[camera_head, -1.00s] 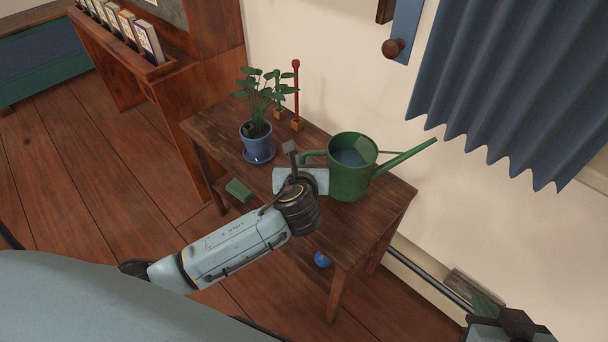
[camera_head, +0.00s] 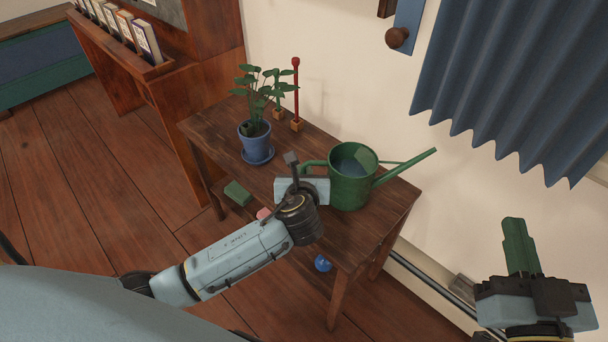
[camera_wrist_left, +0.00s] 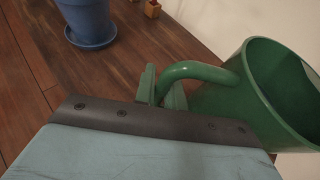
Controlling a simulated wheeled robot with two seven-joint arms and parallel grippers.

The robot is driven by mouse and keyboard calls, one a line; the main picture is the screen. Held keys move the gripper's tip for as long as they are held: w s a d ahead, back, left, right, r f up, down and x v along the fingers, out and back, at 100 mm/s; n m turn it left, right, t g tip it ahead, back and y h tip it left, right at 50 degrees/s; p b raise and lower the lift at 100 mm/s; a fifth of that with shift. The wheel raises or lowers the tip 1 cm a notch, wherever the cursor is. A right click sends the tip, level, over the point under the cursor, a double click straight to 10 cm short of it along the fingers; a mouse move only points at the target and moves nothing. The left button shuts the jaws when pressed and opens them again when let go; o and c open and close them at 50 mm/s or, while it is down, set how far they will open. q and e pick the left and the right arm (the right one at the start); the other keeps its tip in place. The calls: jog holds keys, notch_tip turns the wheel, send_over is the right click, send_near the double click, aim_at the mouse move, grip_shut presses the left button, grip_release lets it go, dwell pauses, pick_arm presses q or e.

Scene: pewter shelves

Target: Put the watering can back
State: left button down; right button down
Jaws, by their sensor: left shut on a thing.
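The green watering can (camera_head: 352,188) is upright at the right end of the wooden table (camera_head: 215,135), its spout pointing right. My left gripper (camera_head: 306,168) is shut on its handle, which shows between the finger pads (camera_wrist_left: 166,88) in the left wrist view. The can's body (camera_wrist_left: 232,110) is beside the fingers there. I cannot tell whether its base touches the table. My right gripper (camera_head: 521,247) is at the lower right, away from the table, with green fingers up; it is seen such that its opening cannot be judged.
A potted plant (camera_head: 255,137) on a blue saucer (camera_head: 258,157) and a red-topped stick (camera_head: 296,90) stand toward the table's back left. A blue curtain (camera_head: 520,90) hangs at right. A green block (camera_head: 237,193) and blue ball (camera_head: 322,263) show past the table's front edge.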

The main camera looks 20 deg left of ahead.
pick_arm(q)
jog(key=shift+w+r, duration=0.1)
jog(key=shift+r, duration=0.05)
pick_arm(e)
jog(key=shift+r, duration=0.35)
pick_arm(q)
jog(key=c, duration=1.9)
grip_release()
jog(key=shift+f, duration=0.25)
jog(key=o, duration=0.4)
pick_arm(e)
jog(key=shift+f, duration=0.1)
pick_arm(q)
jog(key=shift+r, duration=0.1)
